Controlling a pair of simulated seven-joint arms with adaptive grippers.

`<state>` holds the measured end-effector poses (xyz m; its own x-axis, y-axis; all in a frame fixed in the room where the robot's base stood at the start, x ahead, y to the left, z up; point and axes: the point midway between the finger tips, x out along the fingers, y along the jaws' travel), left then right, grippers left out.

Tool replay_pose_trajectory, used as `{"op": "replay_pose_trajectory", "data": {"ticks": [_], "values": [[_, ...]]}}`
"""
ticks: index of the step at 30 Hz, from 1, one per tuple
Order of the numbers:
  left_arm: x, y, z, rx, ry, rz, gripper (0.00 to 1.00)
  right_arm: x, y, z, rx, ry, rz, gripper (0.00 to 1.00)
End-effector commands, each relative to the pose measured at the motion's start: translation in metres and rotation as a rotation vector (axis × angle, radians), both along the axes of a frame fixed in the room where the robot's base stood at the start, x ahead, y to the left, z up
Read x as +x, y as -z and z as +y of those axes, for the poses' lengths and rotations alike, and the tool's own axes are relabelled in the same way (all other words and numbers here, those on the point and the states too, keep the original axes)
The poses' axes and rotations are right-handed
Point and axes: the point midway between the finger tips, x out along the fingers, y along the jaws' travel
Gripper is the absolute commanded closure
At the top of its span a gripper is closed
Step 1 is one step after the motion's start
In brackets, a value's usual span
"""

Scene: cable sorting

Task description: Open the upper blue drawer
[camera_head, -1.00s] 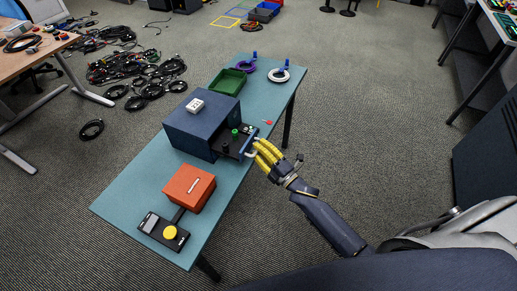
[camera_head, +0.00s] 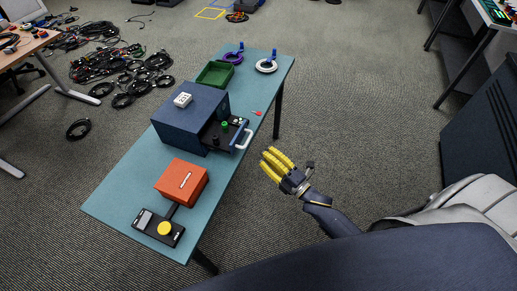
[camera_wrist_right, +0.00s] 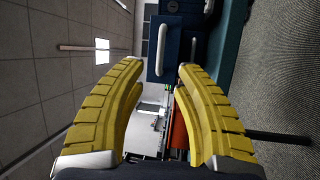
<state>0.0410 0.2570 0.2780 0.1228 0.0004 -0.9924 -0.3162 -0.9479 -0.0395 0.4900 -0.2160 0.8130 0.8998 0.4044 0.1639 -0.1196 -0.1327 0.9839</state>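The blue drawer cabinet (camera_head: 180,122) stands on the teal table. Its upper drawer (camera_head: 226,132) is pulled out toward the right, showing dark contents and a green piece inside. The drawer's white handle (camera_head: 242,139) faces my right gripper. My right gripper (camera_head: 272,164), with yellow fingers, is open and empty, off the table edge and apart from the handle. In the right wrist view the fingers (camera_wrist_right: 158,85) are spread, with the drawer handle (camera_wrist_right: 160,54) beyond them and a second white handle (camera_wrist_right: 193,48) beside it. My left gripper is not in view.
On the teal table (camera_head: 125,190) are an orange box (camera_head: 182,184), a black box with a yellow button (camera_head: 160,228), a green tray (camera_head: 214,75) and ring-shaped items (camera_head: 266,66). Cables lie on the floor at left. Floor right of the table is open.

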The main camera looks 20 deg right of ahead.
Motion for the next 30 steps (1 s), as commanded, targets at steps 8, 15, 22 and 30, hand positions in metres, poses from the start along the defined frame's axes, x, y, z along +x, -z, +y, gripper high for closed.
{"op": "replay_pose_trajectory", "data": {"ticks": [8,15,22,30], "values": [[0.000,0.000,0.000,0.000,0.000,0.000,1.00,-0.021,0.004,-0.010,-0.001,0.001,0.001,0.68],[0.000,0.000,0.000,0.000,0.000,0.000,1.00,-0.024,0.004,-0.011,-0.002,0.000,-0.001,0.68],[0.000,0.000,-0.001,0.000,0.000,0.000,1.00,-0.024,0.004,-0.011,-0.001,0.000,0.000,0.68],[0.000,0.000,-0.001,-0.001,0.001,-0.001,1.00,-0.021,0.012,-0.014,0.082,0.003,0.070,0.68]]}}
